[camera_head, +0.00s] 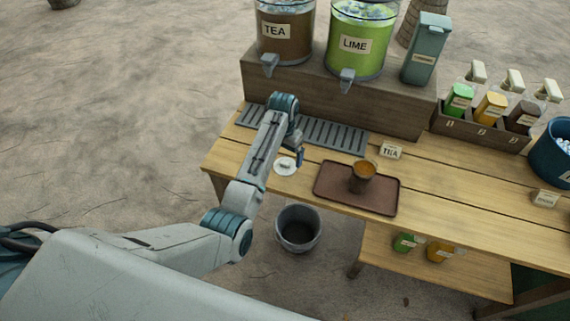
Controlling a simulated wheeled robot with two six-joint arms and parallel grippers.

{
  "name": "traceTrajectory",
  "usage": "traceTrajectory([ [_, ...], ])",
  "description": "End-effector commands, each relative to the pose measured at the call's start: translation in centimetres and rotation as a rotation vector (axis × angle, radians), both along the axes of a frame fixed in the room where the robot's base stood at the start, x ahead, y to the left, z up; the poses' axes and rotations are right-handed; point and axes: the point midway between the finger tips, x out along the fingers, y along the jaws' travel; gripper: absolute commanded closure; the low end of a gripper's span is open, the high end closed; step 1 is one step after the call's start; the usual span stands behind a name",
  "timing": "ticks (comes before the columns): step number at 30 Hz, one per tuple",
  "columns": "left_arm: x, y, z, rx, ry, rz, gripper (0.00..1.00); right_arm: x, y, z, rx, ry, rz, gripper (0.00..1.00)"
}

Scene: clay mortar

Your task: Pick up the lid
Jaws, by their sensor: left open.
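A small round white lid (285,167) lies flat on the wooden table, left of the brown tray. My left gripper (299,159) is open and empty, just above and to the right of the lid. Its fingers look small here, and I cannot tell whether they touch the lid. A cup of brown drink (362,176) stands upright on the brown tray (330,191), with no lid on it. My right gripper is out of view.
A drip grate (335,137) lies behind the lid. Tea (284,38) and lime (352,52) dispensers stand on a wooden riser. A "TEA" sign (391,151) is behind the tray. A bin (298,228) stands on the ground before the table. Bottles fill a crate (481,134) at right.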

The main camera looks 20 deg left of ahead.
Motion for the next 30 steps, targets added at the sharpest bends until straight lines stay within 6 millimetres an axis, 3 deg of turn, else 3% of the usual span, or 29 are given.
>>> traceTrajectory([
  [12,-0.1,0.1,-4.9,0.000,0.001,0.000,0.03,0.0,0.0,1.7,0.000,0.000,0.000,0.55],
  [20,-0.1,0.1,-5.4,0.000,-0.002,0.001,0.03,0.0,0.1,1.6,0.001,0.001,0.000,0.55],
  [21,-0.1,0.1,-5.4,0.000,-0.002,0.001,0.05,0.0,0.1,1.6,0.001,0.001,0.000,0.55],
  [28,-0.1,0.1,-5.4,0.000,-0.001,0.001,0.51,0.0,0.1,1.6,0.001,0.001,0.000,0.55],
  [30,-0.1,0.1,-5.4,0.000,-0.001,0.001,0.51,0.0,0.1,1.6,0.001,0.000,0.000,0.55],
])
